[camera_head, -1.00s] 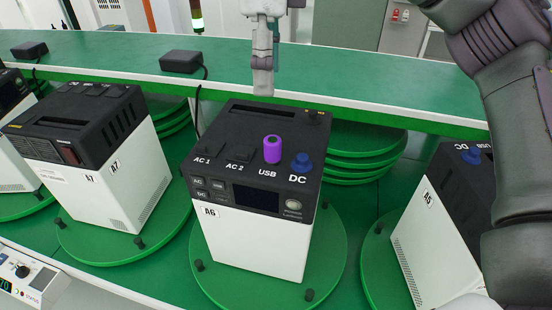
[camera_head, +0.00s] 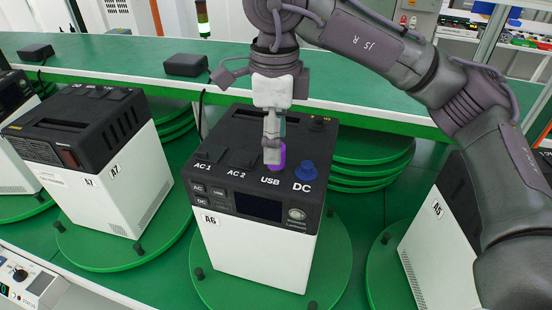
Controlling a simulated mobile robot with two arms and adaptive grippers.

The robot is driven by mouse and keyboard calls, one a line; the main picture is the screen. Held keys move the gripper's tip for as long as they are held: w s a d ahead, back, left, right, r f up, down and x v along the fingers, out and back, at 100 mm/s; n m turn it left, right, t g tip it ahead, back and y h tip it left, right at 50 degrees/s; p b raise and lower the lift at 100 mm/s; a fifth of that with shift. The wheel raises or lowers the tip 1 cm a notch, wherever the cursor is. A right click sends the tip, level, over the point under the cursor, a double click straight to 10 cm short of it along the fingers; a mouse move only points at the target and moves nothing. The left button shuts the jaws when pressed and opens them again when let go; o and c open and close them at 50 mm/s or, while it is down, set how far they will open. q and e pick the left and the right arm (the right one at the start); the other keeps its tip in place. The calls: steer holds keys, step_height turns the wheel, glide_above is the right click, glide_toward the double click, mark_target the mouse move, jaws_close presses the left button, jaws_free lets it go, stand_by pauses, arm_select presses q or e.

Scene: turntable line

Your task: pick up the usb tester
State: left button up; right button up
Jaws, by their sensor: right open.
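The usb tester (camera_head: 281,155) is a small purple cylinder standing on the top of the white and black unit A6 (camera_head: 258,239), just behind the USB label. My right gripper (camera_head: 272,155) points straight down at it from above. Its fingertips overlap the tester in the picture and hide the tester's left part. The gripper is open. Whether the fingers touch the tester cannot be told. My left gripper is not in view.
A blue DC plug (camera_head: 306,170) sits close to the right of the tester. Unit A6 stands on a green turntable (camera_head: 340,262). Unit A7 (camera_head: 104,183) is to the left, and unit A5 (camera_head: 432,243) is to the right. A green shelf (camera_head: 120,58) with black adapters (camera_head: 186,65) runs behind.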

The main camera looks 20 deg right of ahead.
step_height(320, 180, down, 3)
steer(key=shift+f+p, duration=0.1)
steer(key=shift+p, duration=0.45)
steer(key=shift+f, duration=0.2)
jaws_close()
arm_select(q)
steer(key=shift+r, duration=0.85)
arm_select(e)
steer(key=shift+r+b, duration=0.4)
steer(key=shift+r, duration=0.15)
step_height(320, 180, up, 3)
steer(key=shift+w+f+b, duration=0.1)
steer(key=shift+f+b, duration=0.1)
steer(key=shift+b, duration=0.55)
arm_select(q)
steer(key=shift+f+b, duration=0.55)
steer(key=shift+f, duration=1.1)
arm_select(e)
steer(key=s+d+r, duration=0.7)
steer(key=s+d, duration=0.1)
steer(key=shift+s+r, duration=0.2)
steer(key=shift+s, duration=0.1)
